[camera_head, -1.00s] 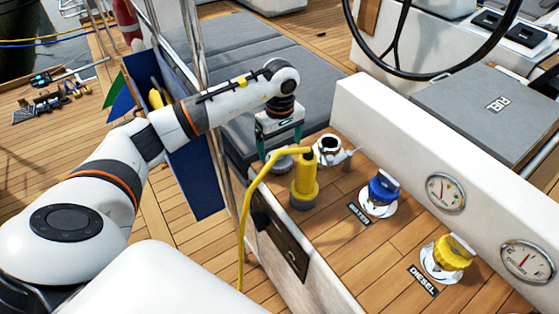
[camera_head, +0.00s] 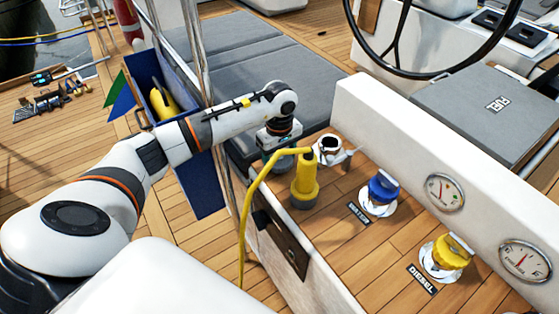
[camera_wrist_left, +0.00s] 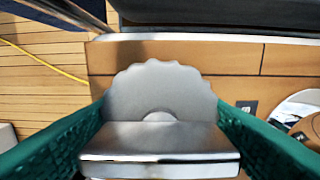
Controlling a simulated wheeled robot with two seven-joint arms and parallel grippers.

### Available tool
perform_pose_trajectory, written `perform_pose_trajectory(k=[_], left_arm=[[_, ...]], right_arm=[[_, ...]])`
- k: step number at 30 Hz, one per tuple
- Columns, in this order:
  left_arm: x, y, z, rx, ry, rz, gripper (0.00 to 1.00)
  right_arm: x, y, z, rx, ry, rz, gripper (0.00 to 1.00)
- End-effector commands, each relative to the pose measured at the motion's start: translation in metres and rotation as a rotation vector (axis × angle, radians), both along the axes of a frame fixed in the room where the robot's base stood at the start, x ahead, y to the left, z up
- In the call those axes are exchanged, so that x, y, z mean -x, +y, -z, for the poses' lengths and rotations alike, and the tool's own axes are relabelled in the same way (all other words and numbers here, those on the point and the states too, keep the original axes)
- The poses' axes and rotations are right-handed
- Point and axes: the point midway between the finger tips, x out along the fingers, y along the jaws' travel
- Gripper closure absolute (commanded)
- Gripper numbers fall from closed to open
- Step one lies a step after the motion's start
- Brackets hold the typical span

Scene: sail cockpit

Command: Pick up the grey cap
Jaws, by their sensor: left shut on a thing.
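The grey cap (camera_wrist_left: 160,95) has a scalloped round rim and a raised flat grip bar across it. It shows large in the middle of the left wrist view, between my two green fingers. My left gripper (camera_head: 279,156) is pointed down at the far left end of the wooden console and is shut on the cap's grip bar. In the head view the fingers and the yellow plug's cable hide most of the cap. I cannot tell whether it touches the deck. My right gripper is not in view.
A yellow plug (camera_head: 304,183) with a yellow cable (camera_head: 245,215) stands close to the gripper. An open deck filler (camera_head: 330,149) is just right of it. The blue water cap (camera_head: 383,186) and yellow diesel cap (camera_head: 453,252) are farther right. A white coaming (camera_head: 400,130) rises behind.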

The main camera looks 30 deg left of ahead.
Motion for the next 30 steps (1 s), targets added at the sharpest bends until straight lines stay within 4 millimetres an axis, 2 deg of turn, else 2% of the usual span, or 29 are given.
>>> perform_pose_trajectory(k=[8, 11, 21, 30], left_arm=[[-0.001, 0.0, -0.006, 0.001, -0.002, 0.001, 0.61], [-0.002, 0.0, -0.02, -0.001, -0.006, 0.001, 0.61], [-0.001, 0.0, -0.085, 0.0, -0.004, 0.0, 0.61], [-0.001, 0.0, -0.118, 0.001, -0.002, 0.0, 0.61]], right_arm=[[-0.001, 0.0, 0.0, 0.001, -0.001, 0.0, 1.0], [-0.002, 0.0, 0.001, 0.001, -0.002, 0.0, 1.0], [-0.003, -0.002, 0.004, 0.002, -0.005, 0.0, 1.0], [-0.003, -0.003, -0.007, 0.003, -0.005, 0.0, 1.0]])
